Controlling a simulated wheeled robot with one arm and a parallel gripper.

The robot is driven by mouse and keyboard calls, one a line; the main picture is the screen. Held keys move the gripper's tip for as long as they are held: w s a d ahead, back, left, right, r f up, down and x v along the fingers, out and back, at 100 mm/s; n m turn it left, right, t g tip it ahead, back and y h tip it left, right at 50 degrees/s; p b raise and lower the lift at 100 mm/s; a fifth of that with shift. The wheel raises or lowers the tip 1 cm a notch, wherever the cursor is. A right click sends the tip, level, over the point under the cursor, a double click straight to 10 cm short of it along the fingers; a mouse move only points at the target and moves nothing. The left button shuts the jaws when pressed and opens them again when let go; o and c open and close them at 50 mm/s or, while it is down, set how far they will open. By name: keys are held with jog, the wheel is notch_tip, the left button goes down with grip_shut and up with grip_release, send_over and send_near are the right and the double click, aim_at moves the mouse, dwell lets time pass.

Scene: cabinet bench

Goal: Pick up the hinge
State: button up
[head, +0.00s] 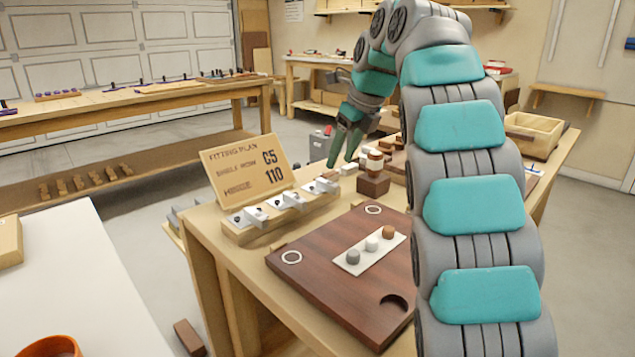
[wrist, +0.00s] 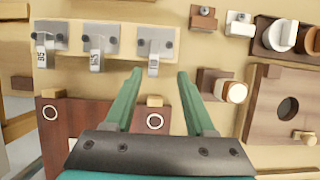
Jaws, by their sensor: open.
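Several hinges, grey plates with silver arms, sit in a row on a light wooden rack (head: 268,232). In the wrist view three show at the upper left: a left hinge (wrist: 47,40), a middle hinge (wrist: 98,42) and a right hinge (wrist: 155,45). The left and middle arms carry small dark markings, too blurred to read surely. My gripper (wrist: 160,75) is open and empty, its green fingers just below the right hinge in that view. In the head view my gripper (head: 342,158) is above the bench, behind the rack's right end. A sign (head: 245,172) reads "Fitting plan", "C5" and "Hinge 110".
A wooden block (head: 372,187) with a round-ended peg stands near my gripper. A wooden box (head: 533,135) is at the back right.

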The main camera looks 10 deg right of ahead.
aim_at(326, 181)
jog(key=shift+x, duration=1.15)
jog(key=shift+a+x, duration=0.25)
jog(key=shift+x, duration=1.05)
jog(key=shift+a+x, duration=0.25)
jog(key=shift+x, duration=1.05)
jog(key=shift+s+r, duration=0.1)
jog(key=shift+r, duration=0.05)
grip_shut()
